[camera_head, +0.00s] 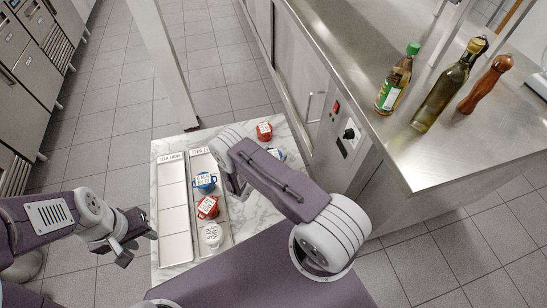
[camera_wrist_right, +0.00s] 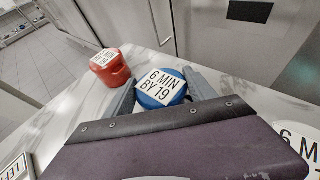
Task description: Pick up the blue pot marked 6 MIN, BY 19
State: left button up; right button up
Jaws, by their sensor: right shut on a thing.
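The blue pot marked 6 MIN, BY 19 (camera_wrist_right: 160,88) is between the fingers of my right gripper (camera_wrist_right: 162,84) in the right wrist view. The gripper is shut on it, and its label faces up. In the head view a part of this blue pot (camera_head: 277,153) shows beside my right arm, which hides the rest and the right gripper. I cannot tell whether the pot is clear of the marble top. My left gripper (camera_head: 139,246) is open and empty, left of the table.
A red pot (camera_head: 264,131) stands just beyond on the marble table (camera_head: 290,132). A long tray (camera_head: 220,243) holds another blue pot (camera_head: 204,183), a red pot (camera_head: 207,207) and a white pot (camera_head: 211,236). The tray to its left (camera_head: 174,195) is empty. Bottles (camera_head: 440,98) stand on the steel counter.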

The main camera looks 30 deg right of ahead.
notch_tip(320, 180, up, 4)
jog(key=shift+w+r+p, duration=0.1)
jog(key=shift+p, duration=0.3)
jog(key=s+d+r+p, duration=0.1)
jog(key=s+d+r, duration=0.5)
jog(key=s, duration=0.4)
jog(key=shift+r+p, duration=0.3)
